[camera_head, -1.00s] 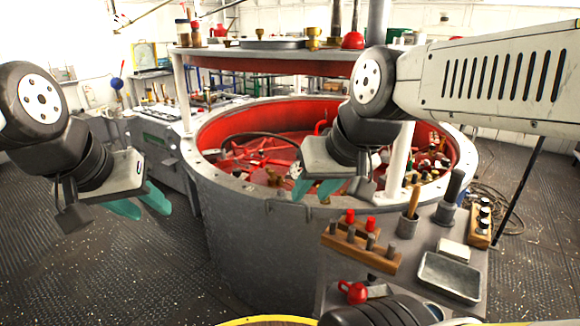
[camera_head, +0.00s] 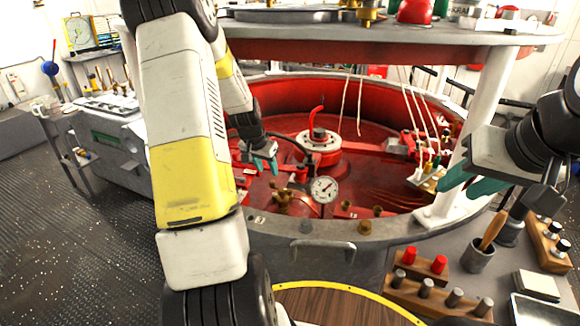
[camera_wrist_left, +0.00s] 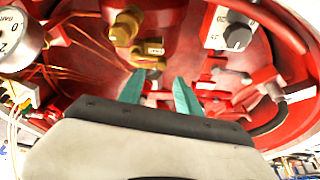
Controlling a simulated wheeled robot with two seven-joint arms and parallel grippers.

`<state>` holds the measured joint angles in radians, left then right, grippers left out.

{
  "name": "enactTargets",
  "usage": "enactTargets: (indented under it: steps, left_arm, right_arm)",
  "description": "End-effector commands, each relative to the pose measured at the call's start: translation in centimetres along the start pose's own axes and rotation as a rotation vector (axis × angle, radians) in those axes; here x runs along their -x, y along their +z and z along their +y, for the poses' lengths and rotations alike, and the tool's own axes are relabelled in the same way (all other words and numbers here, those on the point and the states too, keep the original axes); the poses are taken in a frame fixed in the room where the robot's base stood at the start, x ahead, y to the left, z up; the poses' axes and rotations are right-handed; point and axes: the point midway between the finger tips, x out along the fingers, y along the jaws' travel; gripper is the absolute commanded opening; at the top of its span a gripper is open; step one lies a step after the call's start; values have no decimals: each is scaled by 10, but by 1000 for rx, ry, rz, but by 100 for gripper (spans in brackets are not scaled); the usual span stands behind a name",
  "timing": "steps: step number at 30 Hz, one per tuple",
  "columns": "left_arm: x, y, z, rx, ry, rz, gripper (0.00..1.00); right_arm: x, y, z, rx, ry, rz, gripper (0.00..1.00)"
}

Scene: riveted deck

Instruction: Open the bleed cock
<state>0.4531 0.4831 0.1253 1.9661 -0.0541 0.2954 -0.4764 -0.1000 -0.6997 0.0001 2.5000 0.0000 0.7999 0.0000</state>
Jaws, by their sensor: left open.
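A brass cock-like fitting (camera_head: 288,198) stands in the red tub beside a round gauge (camera_head: 325,189). In the left wrist view, a brass fitting (camera_wrist_left: 127,25) sits above a small tag (camera_wrist_left: 150,48); I cannot read the tag or tell for sure which brass part is the bleed cock. My left gripper (camera_head: 262,160) reaches over the tub wall; its teal fingers (camera_wrist_left: 159,90) are apart and empty, short of the brass fitting. My right gripper (camera_head: 463,186) is over the tub's right rim, teal fingers apart, with nothing between them.
The tub's grey rim (camera_head: 305,228) and a white post (camera_head: 488,110) bound the space. Red pipework and a dark knob (camera_wrist_left: 238,37) lie nearby. A wooden rack (camera_head: 440,290) with red-topped pegs and a metal tray (camera_head: 540,310) are at lower right.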

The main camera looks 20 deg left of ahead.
Motion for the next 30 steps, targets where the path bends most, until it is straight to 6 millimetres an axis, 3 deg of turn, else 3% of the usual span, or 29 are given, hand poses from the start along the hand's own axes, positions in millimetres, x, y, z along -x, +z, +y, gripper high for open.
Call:
enactTargets:
  steps: [16,28,30]
  left_arm:
    - [-75,1,-3,0,2,-2,41]
    - [-84,1,-3,1,0,-1,41]
    - [-84,1,-3,1,0,-1,29]
  right_arm:
    - [0,0,0,0,0,0,36]
    - [0,0,0,0,0,0,36]
    - [0,0,0,0,0,0,36]
